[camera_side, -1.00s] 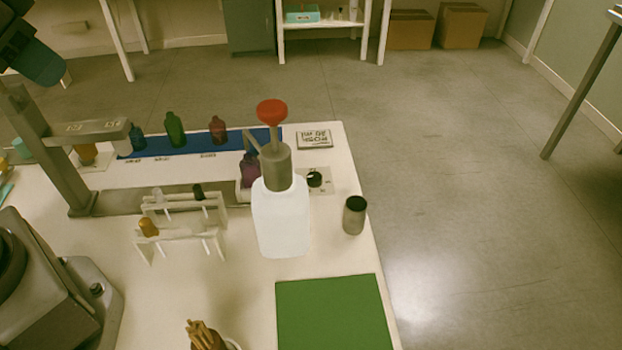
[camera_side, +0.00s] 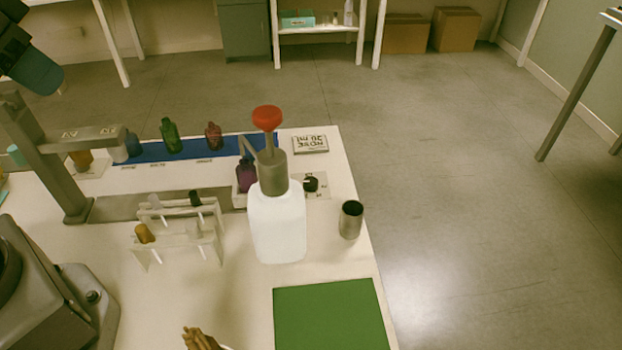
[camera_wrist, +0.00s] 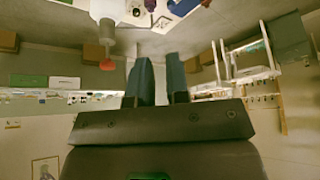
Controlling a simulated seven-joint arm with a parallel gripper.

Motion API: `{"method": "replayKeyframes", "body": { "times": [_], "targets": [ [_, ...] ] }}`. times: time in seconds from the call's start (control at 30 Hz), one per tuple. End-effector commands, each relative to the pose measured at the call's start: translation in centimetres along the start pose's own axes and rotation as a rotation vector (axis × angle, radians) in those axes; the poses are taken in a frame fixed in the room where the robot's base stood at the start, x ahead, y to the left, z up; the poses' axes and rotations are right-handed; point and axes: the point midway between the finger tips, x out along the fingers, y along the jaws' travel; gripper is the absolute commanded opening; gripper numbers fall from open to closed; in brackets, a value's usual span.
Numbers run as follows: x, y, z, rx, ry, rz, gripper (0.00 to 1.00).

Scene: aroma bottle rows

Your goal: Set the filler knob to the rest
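The filler knob (camera_side: 311,184) is a small black dial on a pale marked plate (camera_side: 322,193), just right of the white pump bottle (camera_side: 278,225). Its marks are too small to read, and I cannot tell its setting. A purple bottle (camera_side: 246,177) stands left of it, partly behind the pump. My gripper (camera_wrist: 160,58) shows two dark blue fingers with an empty gap between them in the wrist view. It is open and away from the knob. In the side view a dark, blue-ended part of my arm (camera_side: 37,72) is at the upper left, high above the table.
The pump's red top (camera_side: 267,118) rises beside the knob. A metal cup (camera_side: 351,220) stands to the right, a green mat (camera_side: 330,315) in front. A tube rack (camera_side: 180,230) and a metal stand (camera_side: 55,160) are at left. Bottles stand on a blue strip (camera_side: 190,149) behind.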

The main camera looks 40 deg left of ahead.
Motion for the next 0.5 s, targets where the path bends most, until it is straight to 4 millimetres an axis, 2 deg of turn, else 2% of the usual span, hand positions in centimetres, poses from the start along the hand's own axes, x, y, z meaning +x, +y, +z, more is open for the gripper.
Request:
{"method": "replayKeyframes", "body": {
  "times": [0.03, 0.07, 0.17, 0.37, 0.4, 0.5],
  "targets": [
    [0.0, 0.3, -0.6, -0.004, 0.010, 0.008, 0.28],
    [0.1, 0.6, -1.1, -0.010, 0.021, 0.019, 0.34],
    [0.5, 2.6, -4.5, -0.050, 0.084, 0.084, 0.57],
    [2.2, 9.3, -16.0, -0.270, 0.299, 0.320, 0.59],
    [2.7, 10.6, -18.3, -0.335, 0.338, 0.368, 0.59],
    [4.4, 12.9, -23.5, -0.529, 0.420, 0.470, 0.59]
  ]
}}
